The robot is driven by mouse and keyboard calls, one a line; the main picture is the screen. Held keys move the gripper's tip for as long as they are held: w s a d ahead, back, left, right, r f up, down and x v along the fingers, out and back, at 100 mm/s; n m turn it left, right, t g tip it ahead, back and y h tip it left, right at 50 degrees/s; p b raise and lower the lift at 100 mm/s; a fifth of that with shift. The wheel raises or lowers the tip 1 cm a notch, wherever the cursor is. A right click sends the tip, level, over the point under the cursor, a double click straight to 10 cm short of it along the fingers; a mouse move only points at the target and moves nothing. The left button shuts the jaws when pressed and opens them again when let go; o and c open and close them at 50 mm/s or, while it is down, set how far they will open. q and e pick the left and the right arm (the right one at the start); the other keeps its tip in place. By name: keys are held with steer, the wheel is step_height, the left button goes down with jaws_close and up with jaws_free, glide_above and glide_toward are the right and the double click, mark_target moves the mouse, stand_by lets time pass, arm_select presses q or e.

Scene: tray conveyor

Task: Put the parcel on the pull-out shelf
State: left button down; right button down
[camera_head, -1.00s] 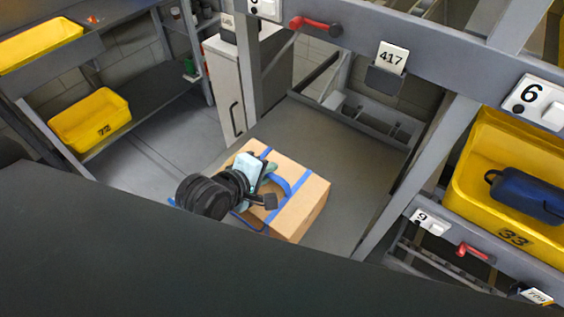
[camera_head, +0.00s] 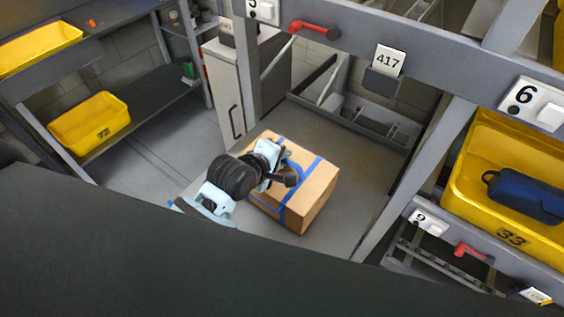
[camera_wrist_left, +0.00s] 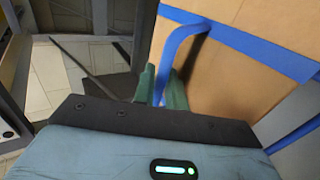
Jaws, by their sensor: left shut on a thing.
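The parcel (camera_head: 314,196) is a brown cardboard box with blue straps and a blue carrying loop on top. In the head view it is over the grey pull-out shelf (camera_head: 352,165); I cannot tell whether it touches the shelf. My left gripper (camera_head: 289,172) is at the parcel's top, on its left side. In the left wrist view the green fingers (camera_wrist_left: 166,88) are shut on the blue loop (camera_wrist_left: 178,48), with the parcel's face (camera_wrist_left: 230,72) beside them. The gripper hides part of the parcel's top. My right gripper is not in view.
A grey frame post (camera_head: 415,180) stands right of the shelf, and a beam with a red handle (camera_head: 314,28) crosses above it. A yellow bin (camera_head: 470,178) holding a blue pouch (camera_head: 525,195) is at the right. A white cabinet (camera_head: 228,85) stands behind left.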

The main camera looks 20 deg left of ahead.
arm_select(q)
steer(key=shift+f, duration=0.95)
steer(key=c, duration=1.4)
jaws_free()
steer(key=shift+f, duration=0.2)
steer(key=shift+c, duration=0.2)
steer(key=shift+s, duration=0.1)
steer(key=shift+r, duration=0.1)
steer(key=v, duration=1.2)
